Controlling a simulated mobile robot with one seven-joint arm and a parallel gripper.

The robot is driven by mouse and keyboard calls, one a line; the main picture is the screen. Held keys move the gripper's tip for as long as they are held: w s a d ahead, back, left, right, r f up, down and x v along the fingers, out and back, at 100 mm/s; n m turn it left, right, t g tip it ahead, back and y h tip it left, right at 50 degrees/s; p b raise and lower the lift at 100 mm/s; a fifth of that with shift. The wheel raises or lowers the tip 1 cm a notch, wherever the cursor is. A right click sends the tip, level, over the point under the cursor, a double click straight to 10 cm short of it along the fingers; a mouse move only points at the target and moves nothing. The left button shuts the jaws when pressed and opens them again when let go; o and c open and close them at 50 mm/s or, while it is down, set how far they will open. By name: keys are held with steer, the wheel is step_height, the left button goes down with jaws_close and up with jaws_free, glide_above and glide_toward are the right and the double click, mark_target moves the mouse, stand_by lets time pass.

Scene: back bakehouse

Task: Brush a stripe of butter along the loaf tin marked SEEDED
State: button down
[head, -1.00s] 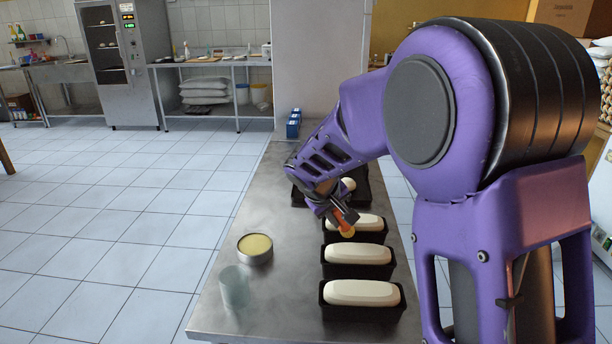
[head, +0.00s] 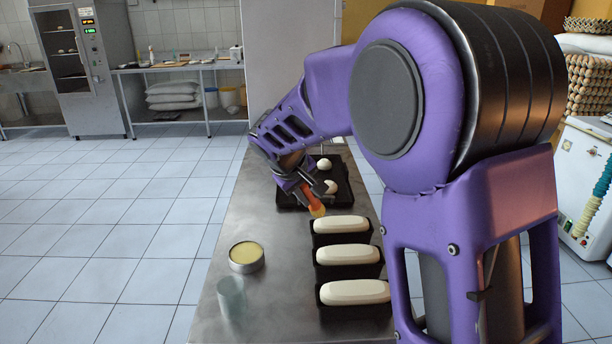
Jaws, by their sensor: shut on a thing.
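My gripper (head: 308,196) is shut on an orange-handled brush (head: 316,207), whose yellowish tip points down. The brush tip is just left of and above the back corner of the farthest loaf tin (head: 320,241); I cannot tell if they touch. The middle tin (head: 330,271) and the nearest tin (head: 336,306) stand in a row toward me. All three are black and hold pale, smooth loaves. No SEEDED mark is readable on any. A round metal tin of yellow butter (head: 246,256) stands to the left on the steel table.
A translucent cup (head: 231,297) stands near the left edge of the steel table (head: 275,309). A black tray (head: 289,197) with round dough pieces (head: 324,164) lies behind my gripper. The table between butter and tins is clear.

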steer(key=shift+r+p, duration=0.95)
steer(key=shift+r, duration=0.7)
steer(key=shift+d, duration=0.1)
